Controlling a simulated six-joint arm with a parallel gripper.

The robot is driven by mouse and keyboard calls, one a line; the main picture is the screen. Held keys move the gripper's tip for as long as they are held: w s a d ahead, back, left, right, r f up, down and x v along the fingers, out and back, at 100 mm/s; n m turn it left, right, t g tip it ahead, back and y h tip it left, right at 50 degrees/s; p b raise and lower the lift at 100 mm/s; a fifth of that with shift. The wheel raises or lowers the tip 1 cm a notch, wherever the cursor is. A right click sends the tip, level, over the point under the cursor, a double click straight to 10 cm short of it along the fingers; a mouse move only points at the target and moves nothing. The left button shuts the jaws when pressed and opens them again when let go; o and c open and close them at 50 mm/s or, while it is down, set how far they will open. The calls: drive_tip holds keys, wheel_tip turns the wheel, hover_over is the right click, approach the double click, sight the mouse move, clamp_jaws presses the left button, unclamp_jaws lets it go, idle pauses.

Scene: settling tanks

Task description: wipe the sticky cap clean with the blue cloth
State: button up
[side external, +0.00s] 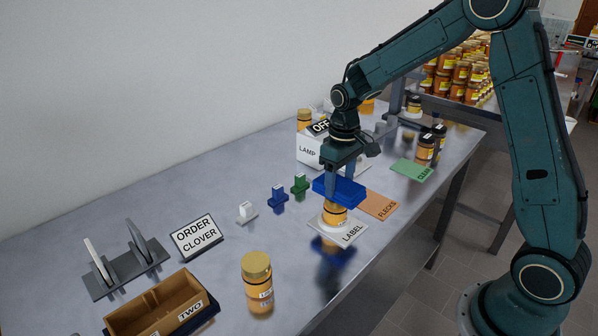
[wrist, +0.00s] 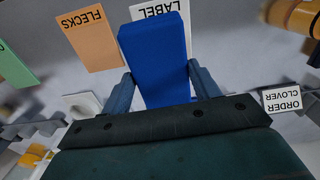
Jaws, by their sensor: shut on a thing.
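My gripper (side external: 344,172) points down and is shut on the blue cloth (side external: 339,191), a thick flat pad. In the wrist view the cloth (wrist: 155,55) sits between my two fingers. Below the cloth an amber jar (side external: 335,215) stands upright on the white LABEL mat (side external: 352,237). The cloth covers the top of this jar, so its cap is hidden. I cannot tell whether the cloth touches the cap. The LABEL mat also shows in the wrist view (wrist: 178,12).
The orange FLECKS mat (side external: 378,204) lies beside the LABEL mat. A capped jar (side external: 257,280), a wooden tray (side external: 150,300), a rack (side external: 126,270) and the ORDER CLOVER sign (side external: 196,236) stand front left. Small blue (side external: 278,196) and green (side external: 300,184) blocks and a white lamp box (side external: 311,152) are behind.

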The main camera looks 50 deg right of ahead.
drive_tip(key=shift+a, duration=1.4)
drive_tip(key=shift+d, duration=1.55)
drive_tip(key=shift+d+r, duration=0.15)
drive_tip(key=shift+d, duration=0.05)
drive_tip(key=shift+r, duration=3.9)
drive_tip(key=shift+a, duration=0.15)
